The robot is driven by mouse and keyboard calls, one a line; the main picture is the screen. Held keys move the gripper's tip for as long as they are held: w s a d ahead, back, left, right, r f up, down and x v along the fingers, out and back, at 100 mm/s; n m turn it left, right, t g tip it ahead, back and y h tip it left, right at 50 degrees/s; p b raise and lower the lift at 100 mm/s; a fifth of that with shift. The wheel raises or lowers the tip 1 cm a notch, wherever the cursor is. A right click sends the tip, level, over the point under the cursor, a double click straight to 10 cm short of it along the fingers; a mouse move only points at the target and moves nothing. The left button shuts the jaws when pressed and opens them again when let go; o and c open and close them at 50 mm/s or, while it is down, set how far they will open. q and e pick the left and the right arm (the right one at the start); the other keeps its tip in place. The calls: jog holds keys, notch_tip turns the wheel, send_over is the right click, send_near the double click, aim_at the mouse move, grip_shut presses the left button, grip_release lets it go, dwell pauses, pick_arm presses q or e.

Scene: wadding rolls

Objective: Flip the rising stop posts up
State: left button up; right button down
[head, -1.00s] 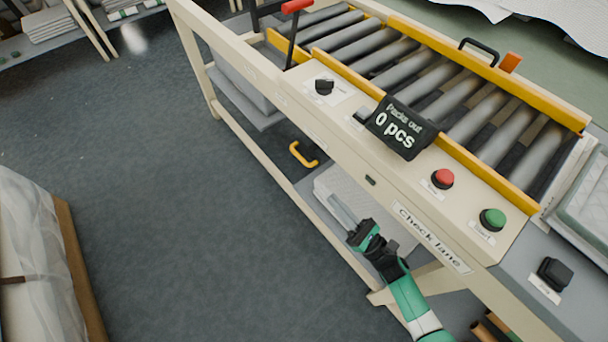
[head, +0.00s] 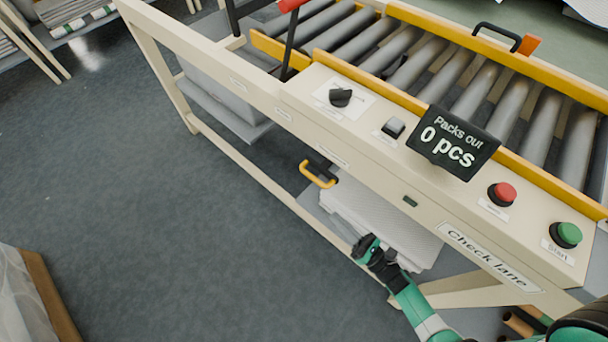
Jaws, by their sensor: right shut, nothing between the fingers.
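The roller lane (head: 445,85) runs across the upper right, with a yellow rail on each side. I cannot clearly make out stop posts among its rollers. On the cream control panel along its near side are a black rotary knob (head: 340,97), a grey rocker switch (head: 394,127), a red button (head: 502,194) and a green button (head: 566,235). My right gripper (head: 363,246) is shut and empty, below and in front of the panel, apart from every control. Its fingertips are hard to see. My left gripper is out of view.
A black display (head: 453,142) reading "Packs out 0 pcs" stands up from the panel. A red-topped lever (head: 289,40) rises at the lane's left end. White sheets (head: 380,215) and a yellow handle (head: 318,175) lie below the panel.

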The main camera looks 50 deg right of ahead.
aim_at(320, 183)
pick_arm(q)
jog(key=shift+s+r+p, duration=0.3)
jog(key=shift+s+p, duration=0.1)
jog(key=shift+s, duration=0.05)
pick_arm(e)
jog(key=w+d+r, duration=0.1)
jog(key=w+r, duration=0.5)
jog(key=w, duration=0.2)
jog(key=shift+w, duration=0.25)
notch_tip(320, 183, up, 5)
jog(key=p, duration=0.3)
jog(key=shift+p, duration=0.3)
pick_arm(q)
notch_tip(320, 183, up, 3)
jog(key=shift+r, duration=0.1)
pick_arm(e)
jog(key=shift+f, duration=0.1)
